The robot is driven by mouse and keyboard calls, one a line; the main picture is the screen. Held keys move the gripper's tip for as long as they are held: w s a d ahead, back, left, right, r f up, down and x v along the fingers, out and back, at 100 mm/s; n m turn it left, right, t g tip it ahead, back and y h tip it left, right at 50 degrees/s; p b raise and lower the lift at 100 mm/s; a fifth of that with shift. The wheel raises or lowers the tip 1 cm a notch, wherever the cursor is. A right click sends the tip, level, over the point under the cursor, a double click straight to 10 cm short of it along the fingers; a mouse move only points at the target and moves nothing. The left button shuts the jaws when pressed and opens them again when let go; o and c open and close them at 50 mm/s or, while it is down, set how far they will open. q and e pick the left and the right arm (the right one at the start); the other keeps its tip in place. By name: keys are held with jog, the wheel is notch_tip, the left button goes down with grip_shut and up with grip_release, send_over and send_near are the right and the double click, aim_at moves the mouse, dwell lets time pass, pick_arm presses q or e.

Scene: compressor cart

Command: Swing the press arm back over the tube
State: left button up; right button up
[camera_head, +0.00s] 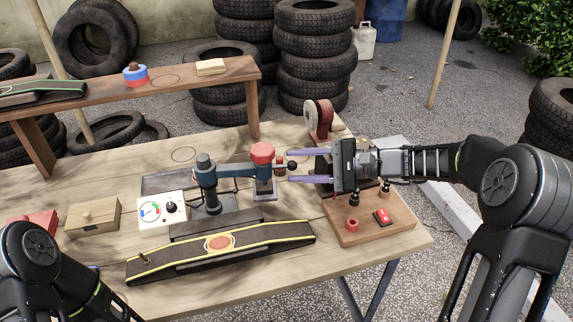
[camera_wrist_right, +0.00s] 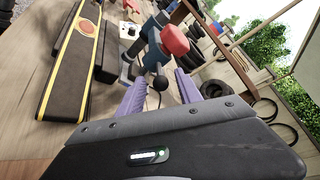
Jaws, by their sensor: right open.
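The press arm (camera_head: 236,172) is a blue bar running from a dark post (camera_head: 207,180) at left to a red cap (camera_head: 262,153) at right. A dark ball knob (camera_head: 291,166) sticks out beyond the cap. My right gripper (camera_head: 292,167) is open, its purple fingers on either side of the knob; I cannot tell whether they touch it. The knob (camera_wrist_right: 160,83) also shows between the fingers in the wrist view. The black, yellow-edged tube (camera_head: 180,258) with a red patch (camera_head: 219,242) lies in front of the press, not under the red cap. My left gripper is out of view.
A white gauge box (camera_head: 162,211) stands left of the press, with a wooden box (camera_head: 93,217) further left. A wooden control board (camera_head: 380,226) with a red switch lies under my right forearm. A raised bench (camera_head: 180,80) runs behind.

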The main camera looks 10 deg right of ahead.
aim_at(257, 169)
jog(key=shift+x, duration=1.6)
jog(key=shift+c, duration=0.4)
grip_shut()
